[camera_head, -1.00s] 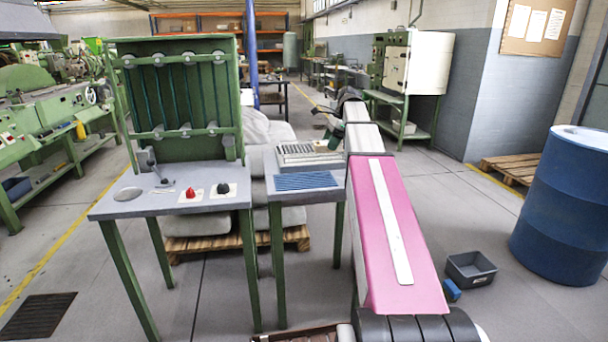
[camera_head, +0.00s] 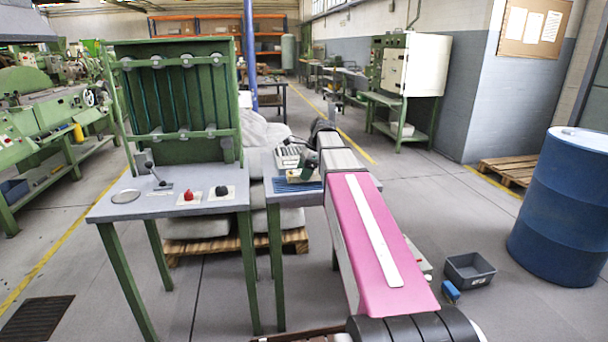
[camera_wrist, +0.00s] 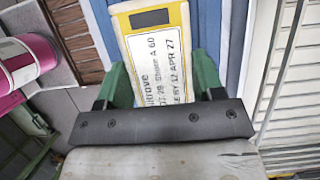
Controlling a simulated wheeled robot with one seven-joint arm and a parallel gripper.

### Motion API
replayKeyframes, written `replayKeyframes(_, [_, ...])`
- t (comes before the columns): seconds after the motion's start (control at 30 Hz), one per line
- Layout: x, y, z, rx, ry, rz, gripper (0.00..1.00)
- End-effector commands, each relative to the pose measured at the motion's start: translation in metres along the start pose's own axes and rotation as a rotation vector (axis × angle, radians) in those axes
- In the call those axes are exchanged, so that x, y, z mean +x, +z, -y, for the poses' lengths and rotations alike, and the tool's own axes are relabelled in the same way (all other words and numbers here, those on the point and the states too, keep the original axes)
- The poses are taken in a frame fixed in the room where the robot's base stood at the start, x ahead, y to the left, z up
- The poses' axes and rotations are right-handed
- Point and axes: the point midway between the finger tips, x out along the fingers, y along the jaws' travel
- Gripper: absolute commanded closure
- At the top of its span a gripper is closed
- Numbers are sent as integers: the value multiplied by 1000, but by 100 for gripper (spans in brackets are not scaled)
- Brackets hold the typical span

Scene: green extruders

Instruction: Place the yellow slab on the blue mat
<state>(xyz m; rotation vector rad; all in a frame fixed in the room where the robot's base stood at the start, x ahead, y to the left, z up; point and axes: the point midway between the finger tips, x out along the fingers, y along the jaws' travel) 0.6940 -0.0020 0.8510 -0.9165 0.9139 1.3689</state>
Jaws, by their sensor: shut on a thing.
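The yellow slab (camera_wrist: 160,48), with a white printed label and a dark slot near its far end, lies between the green fingers of my gripper (camera_wrist: 163,77) in the wrist view. My gripper is shut on it. The ribbed blue mat (camera_wrist: 207,30) shows behind the slab and on both sides of it. In the head view the mat (camera_head: 290,187) lies on the front of the small table, partly hidden by my arm, and my gripper (camera_head: 309,161) is over its right rear part. I cannot tell whether the slab touches the mat.
A pale slatted object (camera_head: 288,156) sits just behind the mat. To the left stands a green-framed bench (camera_head: 150,205) with a red knob (camera_head: 190,194) and a black knob (camera_head: 222,190). A grey bin (camera_head: 470,270) and a blue barrel (camera_head: 560,205) stand on the floor at right.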

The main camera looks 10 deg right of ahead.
Motion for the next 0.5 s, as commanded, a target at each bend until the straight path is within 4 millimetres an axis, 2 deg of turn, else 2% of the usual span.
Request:
replayKeyframes(0.1, [8, -4, 0, 0, 1, 0, 75])
replayKeyframes(0.4, [10, -4, 0, 0, 1, 0, 75])
replayKeyframes(0.43, [10, -4, 0, 0, 1, 0, 35])
replayKeyframes(0.5, [10, -4, 0, 0, 1, 0, 13])
